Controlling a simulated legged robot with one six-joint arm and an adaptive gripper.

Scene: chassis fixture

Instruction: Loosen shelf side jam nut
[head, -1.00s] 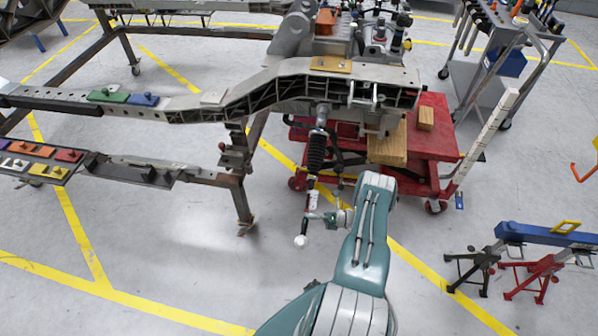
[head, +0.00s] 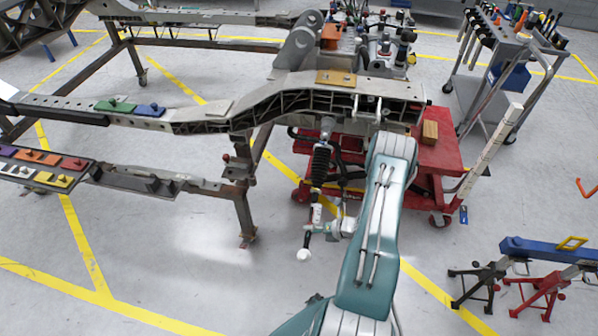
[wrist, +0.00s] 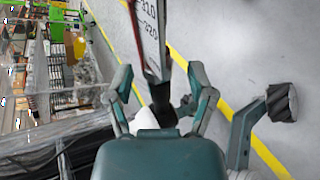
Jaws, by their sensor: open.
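A dark coil-over strut (head: 320,165) hangs below the silver chassis rail in the head view. Below it is a pale rod section (head: 316,213) and a white round end (head: 304,255). I cannot make out the jam nut. My gripper (head: 335,230) is low beside this rod, partly hidden by my teal arm. In the wrist view my gripper (wrist: 158,85) has its two fingers spread apart. A white bar with a printed scale, numbers 310 and 320 (wrist: 150,35), comes down between the fingers in that view. I cannot tell whether the fingers touch it.
The chassis rail (head: 285,105) runs above, carried by a steel stand leg (head: 243,200). A red cart (head: 440,150) with a wooden block (head: 430,132) is behind my arm. A blue beam on small jacks (head: 550,250) stands at right. Floor at lower left is open.

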